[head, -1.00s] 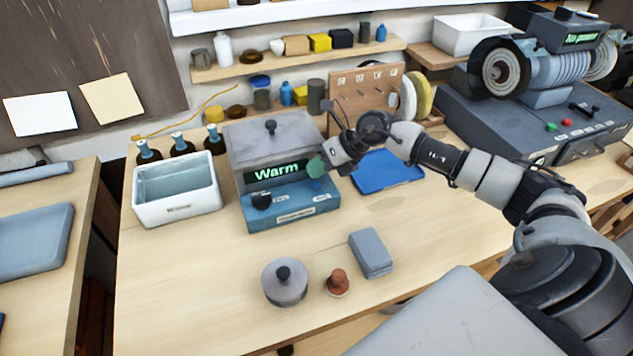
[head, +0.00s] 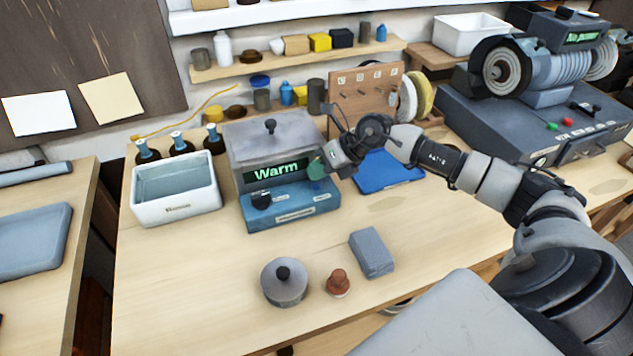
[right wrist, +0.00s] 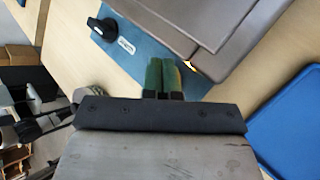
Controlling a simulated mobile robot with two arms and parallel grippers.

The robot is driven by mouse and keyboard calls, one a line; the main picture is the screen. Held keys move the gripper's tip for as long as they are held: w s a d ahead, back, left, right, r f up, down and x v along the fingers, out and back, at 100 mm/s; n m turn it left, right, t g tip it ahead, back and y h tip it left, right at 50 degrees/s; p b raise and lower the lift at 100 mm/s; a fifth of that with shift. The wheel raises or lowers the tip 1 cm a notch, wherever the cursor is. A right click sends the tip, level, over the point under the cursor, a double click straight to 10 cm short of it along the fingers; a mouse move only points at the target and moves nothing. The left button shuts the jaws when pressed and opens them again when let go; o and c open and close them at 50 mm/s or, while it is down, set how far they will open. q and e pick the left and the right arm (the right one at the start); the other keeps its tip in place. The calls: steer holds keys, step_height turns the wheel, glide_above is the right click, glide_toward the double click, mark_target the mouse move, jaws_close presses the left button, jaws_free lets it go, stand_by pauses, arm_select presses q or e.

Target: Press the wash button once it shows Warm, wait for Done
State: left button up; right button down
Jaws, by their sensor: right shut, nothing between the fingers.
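The wash machine (head: 285,208) is a blue-grey box with a grey lid and a black knob (head: 261,200) on its front. Its display (head: 277,170) reads "Warm" in green letters. My right gripper (head: 316,169) is shut and empty, its green fingertips at the right end of the machine's front, beside the display. In the right wrist view the shut fingertips (right wrist: 161,76) reach over the machine's blue front ledge (right wrist: 130,50), close to a small lit yellow spot (right wrist: 189,65). The wash button is not clearly seen; the fingers may hide it. My left gripper is not in view.
A white basin (head: 176,207) stands left of the machine, with dark bottles behind it. A blue tray (head: 390,172) lies to the right under my right arm. A round lidded pot (head: 284,284), a brown knob (head: 338,283) and a grey block (head: 371,252) stand in front.

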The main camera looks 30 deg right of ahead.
steer(key=shift+f+b, duration=0.3)
steer(key=shift+f, duration=0.1)
stand_by(0.5)
steer(key=shift+r+p, duration=0.65)
steer(key=shift+r, duration=0.3)
step_height(320, 180, up, 5)
steer(key=p, duration=0.3)
steer(key=shift+f, duration=0.1)
stand_by(0.7)
